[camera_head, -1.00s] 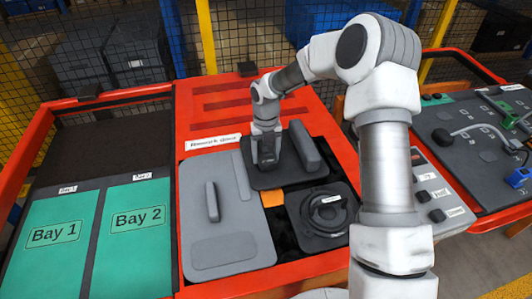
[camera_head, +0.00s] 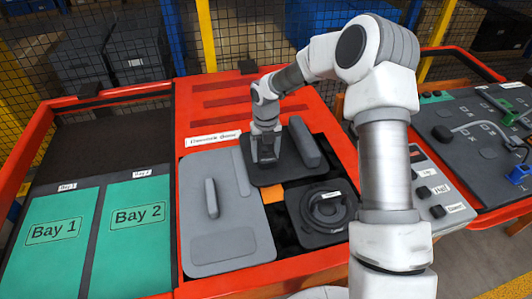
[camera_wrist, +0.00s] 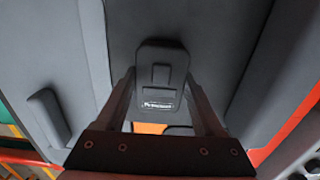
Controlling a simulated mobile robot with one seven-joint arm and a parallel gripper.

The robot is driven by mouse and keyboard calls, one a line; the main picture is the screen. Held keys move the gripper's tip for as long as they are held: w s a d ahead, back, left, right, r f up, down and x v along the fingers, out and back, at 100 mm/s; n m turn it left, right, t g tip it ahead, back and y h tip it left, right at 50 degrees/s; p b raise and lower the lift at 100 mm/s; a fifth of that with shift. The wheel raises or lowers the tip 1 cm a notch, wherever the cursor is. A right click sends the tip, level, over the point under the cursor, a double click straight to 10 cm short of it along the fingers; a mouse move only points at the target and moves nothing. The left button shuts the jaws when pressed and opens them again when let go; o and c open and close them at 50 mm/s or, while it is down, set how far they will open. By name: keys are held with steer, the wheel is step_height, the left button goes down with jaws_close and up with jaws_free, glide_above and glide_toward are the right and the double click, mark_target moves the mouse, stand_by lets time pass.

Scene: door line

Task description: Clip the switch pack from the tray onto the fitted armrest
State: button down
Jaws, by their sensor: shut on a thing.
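My gripper (camera_head: 266,156) points down over the dark plate (camera_head: 262,180) at the upper middle of the red bench. In the wrist view my gripper (camera_wrist: 161,82) is shut on a dark block with a small white label, which I take as the switch pack (camera_wrist: 159,62). I cannot tell whether the block touches the plate. A long raised grey bar (camera_head: 303,143), perhaps the armrest, runs along the plate's right side, apart from my gripper. It also shows at right in the wrist view (camera_wrist: 260,50). A light grey panel (camera_head: 230,235) with a smaller upright bar (camera_head: 211,198) lies to the left.
A dark square holder with a round ring (camera_head: 326,208) sits at lower right. An orange patch (camera_head: 272,196) lies between it and the grey panel. Green Bay 1 (camera_head: 50,255) and Bay 2 (camera_head: 137,245) at left are empty. A push-button panel (camera_head: 436,190) stands right of my arm.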

steer(key=shift+s+d+f, duration=0.15)
steer(key=shift+s+f, duration=0.15)
steer(key=shift+f, duration=0.5)
jaws_free()
step_height(320, 180, up, 19)
steer(key=p, duration=0.1)
steer(key=shift+p, duration=0.4)
steer(key=shift+w, duration=0.1)
steer(key=shift+c, duration=0.2)
